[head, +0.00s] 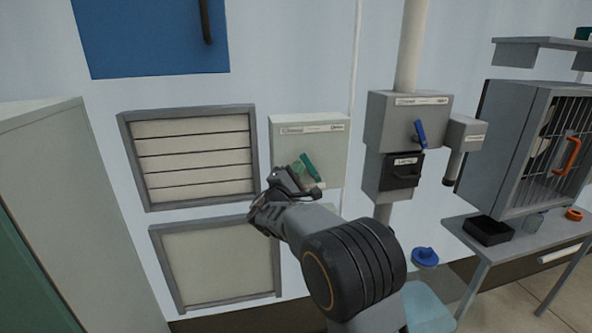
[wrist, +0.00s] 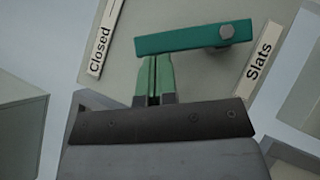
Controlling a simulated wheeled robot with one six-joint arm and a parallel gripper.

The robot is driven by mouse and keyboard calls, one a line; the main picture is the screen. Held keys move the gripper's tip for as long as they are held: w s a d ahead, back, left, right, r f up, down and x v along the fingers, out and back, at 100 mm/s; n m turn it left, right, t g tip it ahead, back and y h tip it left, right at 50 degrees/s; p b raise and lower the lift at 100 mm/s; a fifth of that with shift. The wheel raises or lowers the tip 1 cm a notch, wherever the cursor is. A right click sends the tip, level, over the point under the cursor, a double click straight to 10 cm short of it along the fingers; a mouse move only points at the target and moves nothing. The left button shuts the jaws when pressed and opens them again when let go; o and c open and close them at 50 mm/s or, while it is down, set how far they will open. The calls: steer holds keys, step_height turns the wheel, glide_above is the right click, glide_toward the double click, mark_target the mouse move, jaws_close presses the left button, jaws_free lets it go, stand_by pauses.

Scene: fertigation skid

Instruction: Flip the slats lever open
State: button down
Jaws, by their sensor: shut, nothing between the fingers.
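The slats lever is a teal-green bar (wrist: 190,38) on a grey bolt at its right end in the wrist view. Its free end points left, towards the "Closed" label (wrist: 106,38); a "Slats" label (wrist: 258,60) is right of the pivot. In the head view the lever (head: 312,165) slants on a pale control box (head: 310,132). My gripper (wrist: 153,60) is shut and empty, its green fingertips just below the lever's free end. I cannot tell whether they touch it. In the head view my gripper (head: 296,173) is in front of the box's lower left part.
A slatted louver (head: 195,155), its slats looking closed, is left of the box, with a framed panel (head: 218,262) below. Right are a grey box with a blue lever (head: 420,133), a barred cabinet (head: 515,150) and a table (head: 540,235). A tall cabinet (head: 65,190) stands left.

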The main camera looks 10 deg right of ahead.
steer(key=shift+d+r+m+g+b, duration=0.15)
steer(key=shift+r+m+g+b, duration=0.2)
steer(key=shift+m, duration=0.15)
steer(key=d+r+m+g+y, duration=0.1)
steer(key=d+m, duration=0.1)
steer(key=d+r+m+g+y+b, duration=0.1)
steer(key=d+m+g+y, duration=0.1)
steer(key=m, duration=0.1)
steer(key=d+m+g+y, duration=0.1)
steer(key=d+m+g, duration=0.1)
steer(key=shift+r+y+b, duration=0.3)
steer(key=shift+r+y, duration=0.1)
steer(key=shift+d, duration=0.15)
stand_by(0.7)
steer(key=shift+r, duration=0.15)
steer(key=w+a+r+b+v, duration=0.1)
steer(key=w+v, duration=0.1)
steer(key=v, duration=1)
steer(key=shift+s+a+r, duration=0.25)
steer(key=shift+a+r, duration=0.1)
steer(key=shift+a, duration=0.2)
